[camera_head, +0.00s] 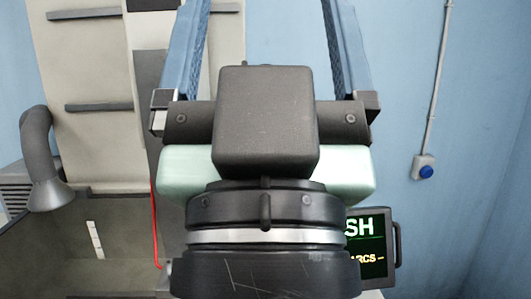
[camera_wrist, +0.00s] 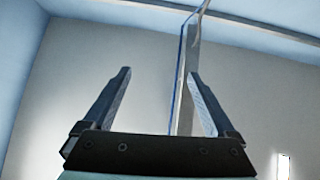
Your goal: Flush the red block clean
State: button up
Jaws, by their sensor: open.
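No red block can be made out in either view. My gripper (camera_head: 263,8) is raised in the middle of the head view, its two blue fingers spread and pointing up. In the wrist view my gripper (camera_wrist: 159,74) is open with nothing between the fingers, facing a pale wall and ceiling. A beige machine (camera_head: 85,75) stands behind at the left, with a grey curved spout (camera_head: 42,160) over a dark open tank (camera_head: 50,245).
A blue button (camera_head: 426,172) on a small wall box hangs at the right below a conduit (camera_head: 440,75). A thin red line (camera_head: 155,225) runs down beside the tank. The air before the blue wall (camera_head: 460,60) at the right is free. My arm hides the middle.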

grip_shut()
dwell(1.4)
